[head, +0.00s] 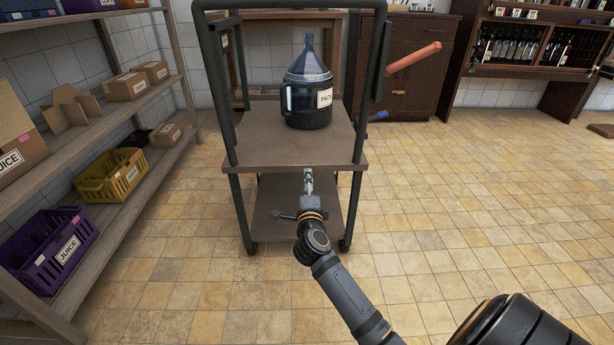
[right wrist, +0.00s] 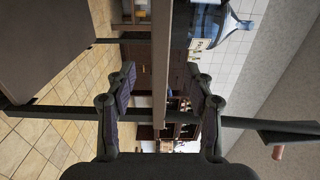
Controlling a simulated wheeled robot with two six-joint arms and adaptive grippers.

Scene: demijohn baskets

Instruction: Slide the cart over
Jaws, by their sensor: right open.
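The cart (head: 240,155) stands ahead of me, with a dark tubular frame, brown shelves and small wheels. A dark demijohn (head: 306,100) with a clear blue funnel-like top and a white label stands upright on its upper shelf. My right gripper (head: 308,178) is at the middle of the upper shelf's front edge. In the right wrist view its two fingers (right wrist: 160,88) are spread apart, and the shelf edge (right wrist: 162,50) runs between them edge-on. I cannot tell whether either finger touches it. The demijohn (right wrist: 236,28) also shows there. My left gripper is not in view.
Shelving (head: 165,160) at left holds cardboard boxes, a yellow crate (head: 112,175) and a purple crate (head: 50,250). An orange-red bar (head: 413,57) sticks out right of the cart. A bottle cabinet (head: 530,50) stands at back right. The tiled floor (head: 480,180) at right is clear.

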